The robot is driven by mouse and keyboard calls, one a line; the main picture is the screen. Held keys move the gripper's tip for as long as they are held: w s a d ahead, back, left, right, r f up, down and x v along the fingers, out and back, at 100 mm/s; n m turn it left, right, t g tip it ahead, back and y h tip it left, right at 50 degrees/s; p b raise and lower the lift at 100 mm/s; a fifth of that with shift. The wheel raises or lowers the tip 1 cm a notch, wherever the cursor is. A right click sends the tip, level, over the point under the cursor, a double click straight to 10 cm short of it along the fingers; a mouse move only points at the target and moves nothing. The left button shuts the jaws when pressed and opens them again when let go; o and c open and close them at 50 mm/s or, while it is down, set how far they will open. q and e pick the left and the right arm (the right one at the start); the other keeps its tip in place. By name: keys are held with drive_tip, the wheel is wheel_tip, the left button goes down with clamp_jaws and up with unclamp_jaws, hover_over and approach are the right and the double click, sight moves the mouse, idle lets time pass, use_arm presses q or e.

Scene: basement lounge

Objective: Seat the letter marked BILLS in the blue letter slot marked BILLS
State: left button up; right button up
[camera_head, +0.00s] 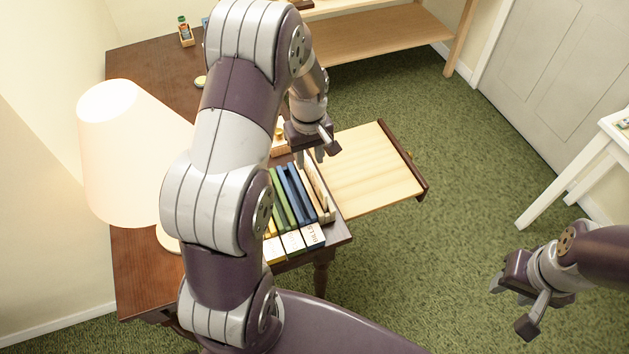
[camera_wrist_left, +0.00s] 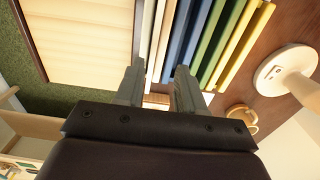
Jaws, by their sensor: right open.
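The blue letter slot (camera_head: 295,194) stands at the right of a row of colored slots on the desk, with a white BILLS label (camera_head: 312,236) at its front. Blue dividers (camera_wrist_left: 183,38) also show in the left wrist view. Pale upright strips (camera_wrist_left: 157,40) lie beside the blue; I cannot tell which is the BILLS letter, and no marking on a letter is readable. My left gripper (camera_head: 318,154) is over the back end of the row; its fingers (camera_wrist_left: 158,72) are apart in the wrist view, with nothing clearly held. My right gripper (camera_head: 512,305) is open and empty, off to the right above the carpet.
Green slots (camera_head: 281,203) and yellow slots stand left of the blue one. A pulled-out drawer or board (camera_head: 368,168) juts out right of the desk (camera_head: 145,256). A lamp (camera_head: 125,150) stands at the left. A white table (camera_head: 607,150) is far right. Open carpet lies between.

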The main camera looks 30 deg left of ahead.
sight(314, 171)
use_arm(q)
drive_tip(key=f, duration=0.3)
drive_tip(key=d+f, duration=0.1)
drive_tip(key=f, duration=0.2)
drive_tip(key=shift+w+d+f, duration=0.1)
drive_tip(key=shift+w, duration=0.1)
drive_tip(key=shift+f, duration=0.2)
clamp_jaws()
